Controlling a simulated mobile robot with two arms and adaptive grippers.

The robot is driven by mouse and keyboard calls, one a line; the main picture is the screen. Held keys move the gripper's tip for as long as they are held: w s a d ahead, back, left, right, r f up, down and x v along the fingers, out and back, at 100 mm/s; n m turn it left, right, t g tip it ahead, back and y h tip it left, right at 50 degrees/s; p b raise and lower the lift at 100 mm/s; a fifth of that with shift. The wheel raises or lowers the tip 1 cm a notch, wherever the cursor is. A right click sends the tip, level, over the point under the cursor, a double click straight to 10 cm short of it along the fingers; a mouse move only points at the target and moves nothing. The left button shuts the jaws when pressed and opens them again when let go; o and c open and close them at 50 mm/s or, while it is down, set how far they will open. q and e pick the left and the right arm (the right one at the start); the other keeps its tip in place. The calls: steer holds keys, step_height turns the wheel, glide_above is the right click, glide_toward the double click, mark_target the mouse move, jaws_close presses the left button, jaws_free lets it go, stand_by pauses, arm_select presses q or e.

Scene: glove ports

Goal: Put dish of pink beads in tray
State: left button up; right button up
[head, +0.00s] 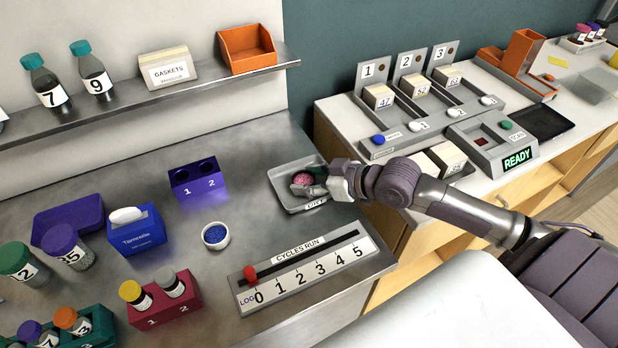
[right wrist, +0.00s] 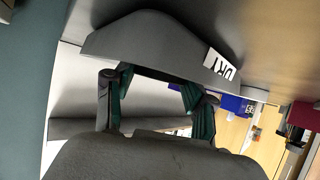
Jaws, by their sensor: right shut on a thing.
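The dish of pink beads (head: 302,178) is at the grey tray (head: 281,198), within its rim as the head view shows it. My right gripper (head: 314,182) reaches in from the right and is shut on the dish, partly covering it. Whether the dish touches the tray floor I cannot tell. In the right wrist view the tray (right wrist: 150,45) shows with its DRY label, close beyond my right gripper's fingers (right wrist: 155,95); the dish is hidden there. My left gripper is not in view.
A white dish of blue beads (head: 215,237) stands left of the tray. A purple two-hole block (head: 193,179) is behind it. The cycles slider board (head: 305,272) lies in front of the tray. A shelf (head: 150,92) runs above at the back.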

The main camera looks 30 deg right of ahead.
steer(key=shift+f, duration=0.2)
steer(key=o, duration=0.9)
steer(key=shift+r, duration=0.1)
steer(key=v, duration=0.7)
steer(key=shift+s+d+r+p, duration=0.15)
steer(key=shift+s+p, duration=0.1)
steer(key=shift+p, duration=0.15)
steer(key=shift+s+d+r, duration=0.3)
steer(key=shift+s+r, duration=0.05)
steer(key=shift+s, duration=0.25)
steer(key=shift+p+v, duration=1.05)
steer(key=shift+v, duration=0.4)
